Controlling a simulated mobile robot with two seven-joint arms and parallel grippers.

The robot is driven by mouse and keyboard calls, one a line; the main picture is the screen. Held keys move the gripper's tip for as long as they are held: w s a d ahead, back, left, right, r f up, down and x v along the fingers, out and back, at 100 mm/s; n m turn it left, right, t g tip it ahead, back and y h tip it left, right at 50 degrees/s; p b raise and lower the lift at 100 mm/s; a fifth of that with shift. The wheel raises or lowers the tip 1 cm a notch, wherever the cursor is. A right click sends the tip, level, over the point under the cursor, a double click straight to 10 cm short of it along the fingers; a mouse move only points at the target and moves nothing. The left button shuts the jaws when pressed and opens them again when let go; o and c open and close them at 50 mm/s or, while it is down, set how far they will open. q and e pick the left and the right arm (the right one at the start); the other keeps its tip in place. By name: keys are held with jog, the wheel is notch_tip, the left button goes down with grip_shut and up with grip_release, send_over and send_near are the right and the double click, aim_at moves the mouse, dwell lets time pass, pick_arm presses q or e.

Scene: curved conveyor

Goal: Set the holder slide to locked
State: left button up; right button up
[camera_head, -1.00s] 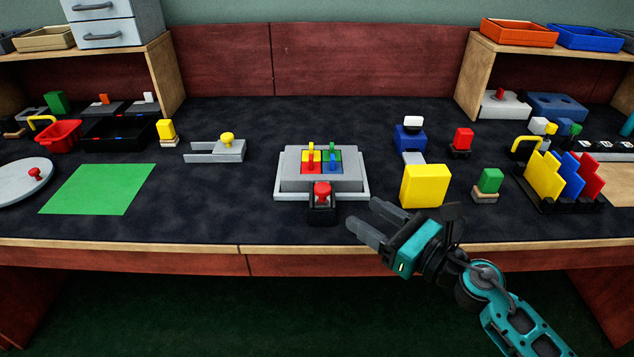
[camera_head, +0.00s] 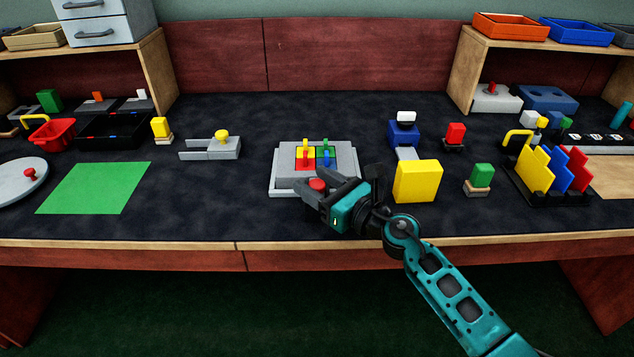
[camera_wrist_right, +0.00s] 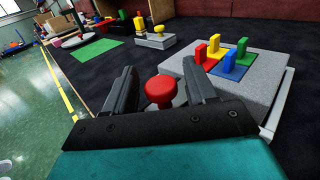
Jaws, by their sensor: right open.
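A grey holder (camera_head: 345,186) with red, yellow, green and blue pieces (camera_head: 317,155) stands at the middle of the table. A red knob (camera_head: 317,184) is at its front edge, on a dark base largely hidden by my gripper. My right gripper (camera_head: 313,178) is open at the red knob, its fingers on either side. In the right wrist view the red knob (camera_wrist_right: 160,92) stands between the two open fingers, with a gap visible on each side. The holder (camera_wrist_right: 238,85) is to the right there. My left gripper is not in view.
A grey forked piece with a yellow knob (camera_head: 221,136) lies left of the holder. A yellow block (camera_head: 418,181) stands to the right, near a green block (camera_head: 481,175). A green mat (camera_head: 95,187) is at the left.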

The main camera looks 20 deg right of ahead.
grip_shut()
dwell(0.4)
